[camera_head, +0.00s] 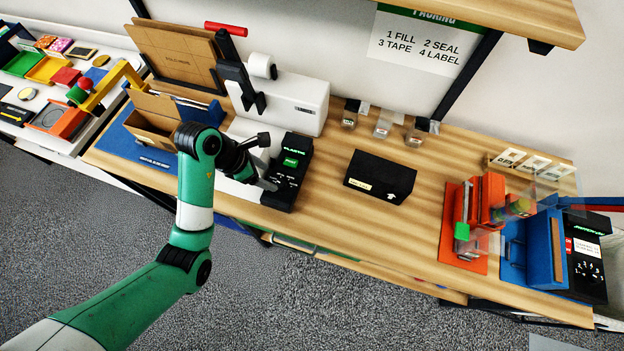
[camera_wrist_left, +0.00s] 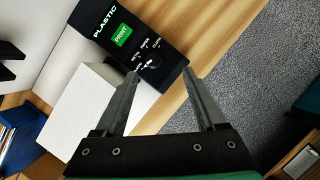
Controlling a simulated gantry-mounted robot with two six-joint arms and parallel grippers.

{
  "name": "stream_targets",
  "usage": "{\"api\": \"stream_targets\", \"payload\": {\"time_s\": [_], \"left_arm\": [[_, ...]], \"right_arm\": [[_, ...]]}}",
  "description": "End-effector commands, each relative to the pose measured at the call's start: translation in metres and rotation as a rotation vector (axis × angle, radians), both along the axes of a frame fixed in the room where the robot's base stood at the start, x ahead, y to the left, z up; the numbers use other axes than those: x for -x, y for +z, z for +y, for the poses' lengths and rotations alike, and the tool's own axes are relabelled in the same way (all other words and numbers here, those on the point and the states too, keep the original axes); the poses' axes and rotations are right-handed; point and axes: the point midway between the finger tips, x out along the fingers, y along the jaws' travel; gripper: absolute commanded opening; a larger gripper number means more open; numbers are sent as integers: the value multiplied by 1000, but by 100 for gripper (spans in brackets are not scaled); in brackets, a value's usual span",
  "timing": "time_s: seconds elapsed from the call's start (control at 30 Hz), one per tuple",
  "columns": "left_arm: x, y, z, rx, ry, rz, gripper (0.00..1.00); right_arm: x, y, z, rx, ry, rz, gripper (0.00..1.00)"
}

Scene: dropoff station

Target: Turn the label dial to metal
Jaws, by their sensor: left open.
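The label printer panel (camera_head: 292,152) is a black box at the bench's front edge; it also fills the top of the left wrist view (camera_wrist_left: 112,16). Its display reads PLASTIC above a green PRINT button (camera_wrist_left: 122,36). The black round label dial (camera_wrist_left: 153,61) sits near the panel's lower end, with small white words around it, too small to read surely. My left gripper (camera_wrist_left: 160,76) is open and empty, its fingertips apart on either side of the dial end; contact cannot be told. In the head view the gripper (camera_head: 268,184) partly hides the dial area. My right gripper is not in view.
The white printer body (camera_head: 297,105) stands behind the panel. A black box (camera_head: 380,177) lies right of it on the wooden bench (camera_head: 340,222). A cardboard box (camera_head: 150,118) is at left. An orange fixture (camera_head: 485,205) and blue device (camera_head: 520,255) stand at right.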

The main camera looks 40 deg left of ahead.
Motion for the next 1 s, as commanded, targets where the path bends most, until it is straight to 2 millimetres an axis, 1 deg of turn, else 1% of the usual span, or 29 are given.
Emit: {"api": "stream_targets", "payload": {"time_s": [0.03,0.07,0.27,0.37,0.47,0.6,0.7,0.83,1.0], "left_arm": [[3,4,5,2,15,4,72],[3,4,7,2,19,4,72],[1,-2,7,3,20,2,72],[-3,-14,4,3,20,2,72],[-9,-34,1,2,19,1,72],[-20,-64,-6,3,18,2,72],[-27,-83,-10,2,19,1,72],[-34,-98,-13,2,20,0,72],[-37,-104,-14,2,19,-2,72]], "right_arm": [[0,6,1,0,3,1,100],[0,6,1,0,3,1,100],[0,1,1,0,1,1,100],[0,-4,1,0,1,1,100],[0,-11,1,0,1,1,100],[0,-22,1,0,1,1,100],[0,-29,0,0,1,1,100],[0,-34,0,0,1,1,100],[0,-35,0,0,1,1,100]]}}
